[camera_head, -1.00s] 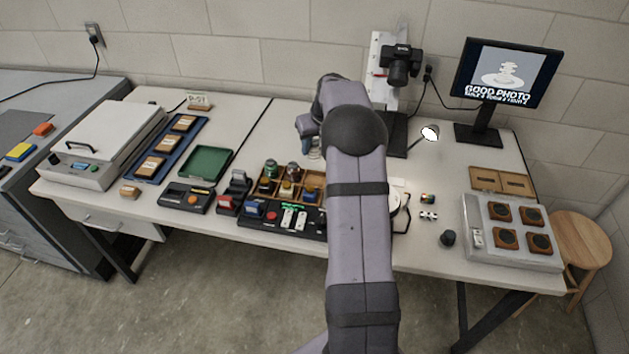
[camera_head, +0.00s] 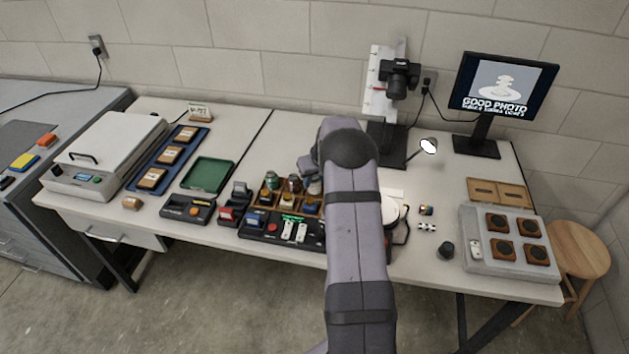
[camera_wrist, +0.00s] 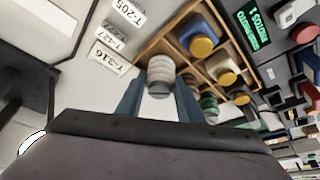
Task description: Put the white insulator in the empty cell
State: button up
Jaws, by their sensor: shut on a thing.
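The white insulator (camera_wrist: 160,72), a ribbed pale piece with a grey lower end, is between the fingers of my gripper (camera_wrist: 159,92) in the wrist view. My gripper is shut on it. Behind it lies the divided wooden box (camera_wrist: 160,38). In the head view my gripper (camera_head: 312,184) is at the box's right back, mostly behind my arm.
Paper labels (camera_wrist: 112,55) lie beside the box. A black control panel (camera_head: 262,228) stands in front of it. A green tray (camera_head: 208,174) is to the left, and a camera stand (camera_head: 386,145) with a lamp (camera_head: 428,147) is behind right.

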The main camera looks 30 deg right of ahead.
jog(key=shift+f, duration=0.5)
jog(key=shift+f, duration=0.1)
jog(key=shift+f, duration=0.15)
jog(key=o, duration=0.9)
jog(key=shift+v, duration=0.8)
jog(key=b+v, duration=0.2)
jog(key=v, duration=0.9)
jog(key=shift+a+f, duration=0.1)
